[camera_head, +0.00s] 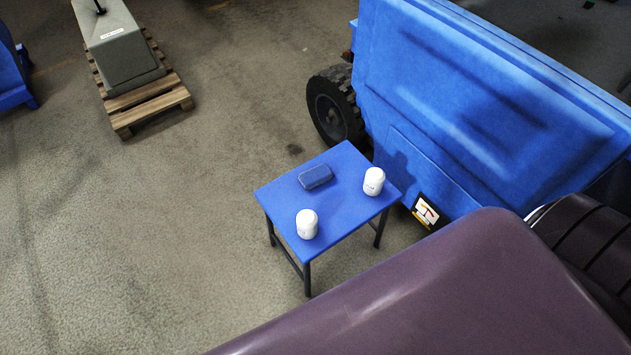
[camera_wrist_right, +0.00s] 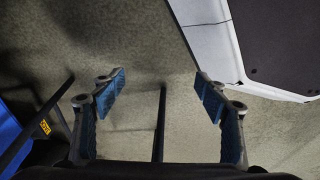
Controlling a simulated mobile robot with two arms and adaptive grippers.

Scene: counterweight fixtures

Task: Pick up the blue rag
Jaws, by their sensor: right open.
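The blue rag (camera_head: 315,177) is a small dark blue folded block lying on the blue table (camera_head: 342,158) in the head view. It lies left of the middle of the tabletop, near the far left edge. My right gripper (camera_wrist_right: 161,92) shows in the right wrist view, with its two blue-padded fingers spread apart and nothing between them but floor and a dark bar behind. The rag is not seen in that view. My left gripper is in neither view.
Two white canisters stand on the table, one at the front left (camera_head: 307,224) and one at the right (camera_head: 374,181). A large blue machine (camera_head: 480,100) with a black wheel (camera_head: 335,106) stands behind the table. A wooden pallet (camera_head: 150,100) bears a grey block. Floor left of the table is clear.

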